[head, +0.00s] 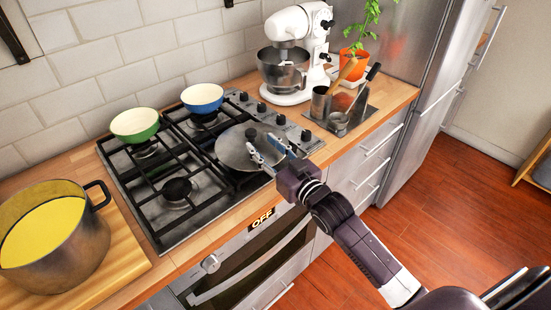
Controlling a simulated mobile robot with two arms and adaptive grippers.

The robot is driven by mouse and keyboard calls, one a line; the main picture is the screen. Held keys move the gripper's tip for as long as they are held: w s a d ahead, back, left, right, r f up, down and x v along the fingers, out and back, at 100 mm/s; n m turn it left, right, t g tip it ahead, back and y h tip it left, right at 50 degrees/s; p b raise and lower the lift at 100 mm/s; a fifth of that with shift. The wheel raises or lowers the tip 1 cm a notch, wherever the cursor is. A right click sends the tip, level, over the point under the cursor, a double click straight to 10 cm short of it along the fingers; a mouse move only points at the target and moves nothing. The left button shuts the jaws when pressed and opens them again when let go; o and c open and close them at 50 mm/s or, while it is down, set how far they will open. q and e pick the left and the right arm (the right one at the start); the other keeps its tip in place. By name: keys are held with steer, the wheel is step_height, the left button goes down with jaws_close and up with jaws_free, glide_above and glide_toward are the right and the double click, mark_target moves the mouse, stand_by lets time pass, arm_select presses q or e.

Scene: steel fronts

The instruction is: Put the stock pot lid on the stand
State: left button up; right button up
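The stock pot lid (232,152) is a round grey metal disc with a small dark knob. It lies over the front right part of the gas hob. My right gripper (261,141) is over the lid's right side, close to the knob, with its two fingers apart. Whether it touches the lid is hard to tell. A steel stand (356,122) with utensils is on the counter to the right of the hob. The stock pot (75,258), with yellow contents, is at the lower left on a wooden board. My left gripper is not in view.
A green bowl (135,124) and a blue bowl (202,98) sit at the back of the hob (165,222). A white stand mixer (292,55) and a potted plant (354,62) stand behind the utensils. A steel fridge (420,80) is at the right.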

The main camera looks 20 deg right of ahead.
steer(key=v, duration=0.5)
steer(key=shift+s+b, duration=0.3)
steer(key=shift+b, duration=0.05)
steer(key=shift+d, duration=0.15)
